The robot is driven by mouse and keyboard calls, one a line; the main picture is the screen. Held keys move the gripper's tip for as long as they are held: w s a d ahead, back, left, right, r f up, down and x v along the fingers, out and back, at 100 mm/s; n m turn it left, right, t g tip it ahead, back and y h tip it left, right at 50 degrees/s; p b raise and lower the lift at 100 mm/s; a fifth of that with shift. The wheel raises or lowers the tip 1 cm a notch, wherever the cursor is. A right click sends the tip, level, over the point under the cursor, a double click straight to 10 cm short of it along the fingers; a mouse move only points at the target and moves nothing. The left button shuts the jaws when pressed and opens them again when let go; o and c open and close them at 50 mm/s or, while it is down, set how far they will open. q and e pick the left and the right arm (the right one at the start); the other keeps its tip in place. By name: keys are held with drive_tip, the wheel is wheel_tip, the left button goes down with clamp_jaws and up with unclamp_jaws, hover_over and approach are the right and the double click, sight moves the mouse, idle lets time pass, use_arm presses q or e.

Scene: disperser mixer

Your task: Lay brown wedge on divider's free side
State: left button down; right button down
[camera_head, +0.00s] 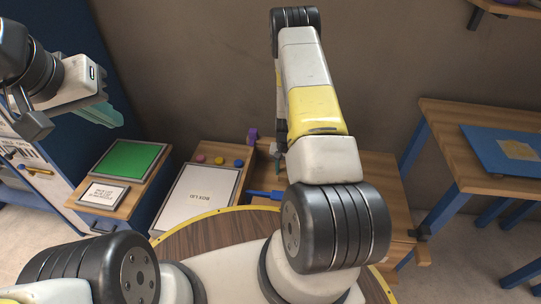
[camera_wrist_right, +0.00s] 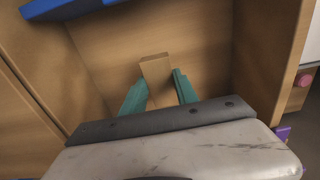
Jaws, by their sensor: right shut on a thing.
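The brown wedge (camera_wrist_right: 155,67) is a small light-brown block in the right wrist view. It sits between the teal fingers of my right gripper (camera_wrist_right: 160,76), which is shut on it. It is over a light wooden surface (camera_wrist_right: 205,45) with wooden walls at left and right. I cannot tell whether the wedge touches that surface, or which wooden part is the divider. In the head view my right arm hides most of this area, including the wedge. My left gripper (camera_head: 101,113) is raised at the upper left, away from the table, its teal fingers seen from the side.
A blue part (camera_wrist_right: 75,8) lies at the top of the wrist view. In the head view, a blue object (camera_head: 265,194), a white panel (camera_head: 198,198), coloured buttons (camera_head: 219,161) and a purple block (camera_head: 253,136) are nearby. A green panel (camera_head: 130,158) is further left. Another table (camera_head: 450,130) stands at right.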

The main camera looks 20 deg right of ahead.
sight(284, 172)
drive_tip(key=shift+d+f, duration=0.1)
drive_tip(key=shift+f, duration=2)
drive_tip(key=c, duration=0.9)
unclamp_jaws()
drive_tip(key=shift+f, duration=0.1)
drive_tip(key=shift+c, duration=0.2)
